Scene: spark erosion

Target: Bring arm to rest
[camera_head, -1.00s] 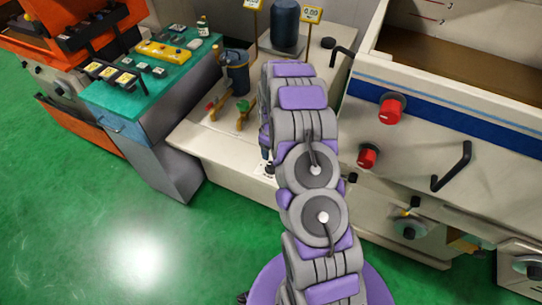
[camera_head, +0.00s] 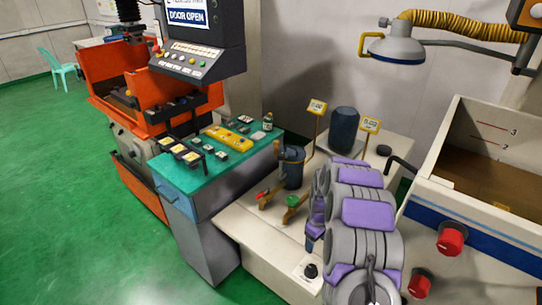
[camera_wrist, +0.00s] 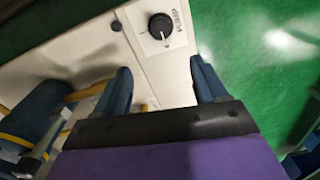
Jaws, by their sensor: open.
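My grey and purple arm (camera_head: 365,215) rises from the bottom of the head view, in front of the cream machine bench. My gripper is mostly hidden behind the arm links there. In the wrist view my gripper (camera_wrist: 163,82) has two dark blue fingers spread apart with nothing between them. A black dial (camera_wrist: 161,27) on a white plate lies beyond the fingertips. The dial also shows in the head view (camera_head: 311,271), just below the gripper side of the arm.
A teal-topped bench (camera_head: 205,170) with small parts stands left of the arm. A pump with valves (camera_head: 291,168) and a dark cylinder (camera_head: 343,130) stand behind. An open cream tank (camera_head: 490,215) with red knobs is at right. Green floor (camera_head: 60,190) is clear at left.

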